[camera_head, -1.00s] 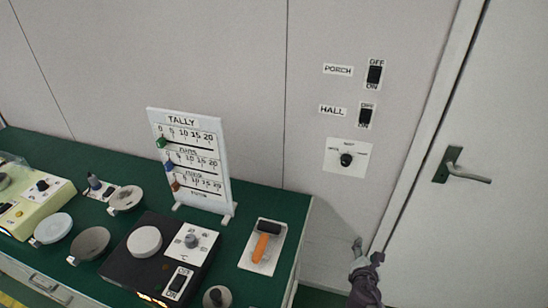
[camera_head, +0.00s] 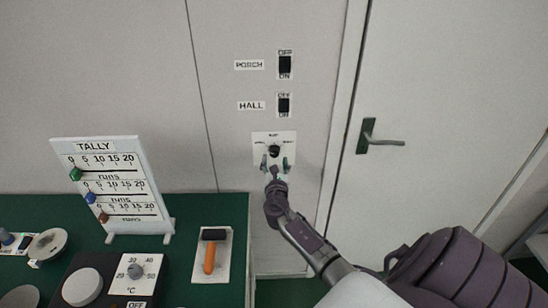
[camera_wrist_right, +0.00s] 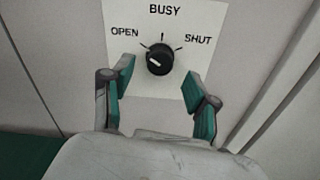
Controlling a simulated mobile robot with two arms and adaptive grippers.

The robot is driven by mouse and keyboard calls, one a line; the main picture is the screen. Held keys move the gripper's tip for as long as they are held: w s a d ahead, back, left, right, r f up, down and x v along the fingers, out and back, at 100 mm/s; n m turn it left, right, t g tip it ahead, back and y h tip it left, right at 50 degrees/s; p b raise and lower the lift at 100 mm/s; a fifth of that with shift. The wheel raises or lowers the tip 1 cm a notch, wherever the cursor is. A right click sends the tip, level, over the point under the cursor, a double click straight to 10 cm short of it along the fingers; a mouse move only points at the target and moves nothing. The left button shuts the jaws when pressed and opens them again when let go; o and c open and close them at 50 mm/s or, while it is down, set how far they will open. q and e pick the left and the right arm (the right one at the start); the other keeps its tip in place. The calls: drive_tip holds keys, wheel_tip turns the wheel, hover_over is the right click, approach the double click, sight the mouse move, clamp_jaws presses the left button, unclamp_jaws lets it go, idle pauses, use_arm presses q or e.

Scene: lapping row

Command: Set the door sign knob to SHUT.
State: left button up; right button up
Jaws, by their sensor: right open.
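The door sign knob (camera_head: 274,151) is a round black knob on a white plate (camera_head: 288,137) on the wall. In the right wrist view the knob (camera_wrist_right: 159,60) sits below the labels OPEN, BUSY and SHUT on the plate (camera_wrist_right: 180,18). A pale mark shows on its left side, on the OPEN side; the exact setting is hard to read. My right gripper (camera_head: 275,165) is just in front of and below the knob. In the right wrist view its green-padded fingers (camera_wrist_right: 159,76) are open, one on each side of the knob, apart from it. My left gripper is not in view.
The HALL switch (camera_head: 284,105) and PORCH switch (camera_head: 285,65) are above the plate. A door with a handle (camera_head: 380,142) is to the right.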

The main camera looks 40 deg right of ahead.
sight(274, 152)
drive_tip(key=shift+x, duration=1.45)
drive_tip(key=shift+c, duration=0.4)
clamp_jaws()
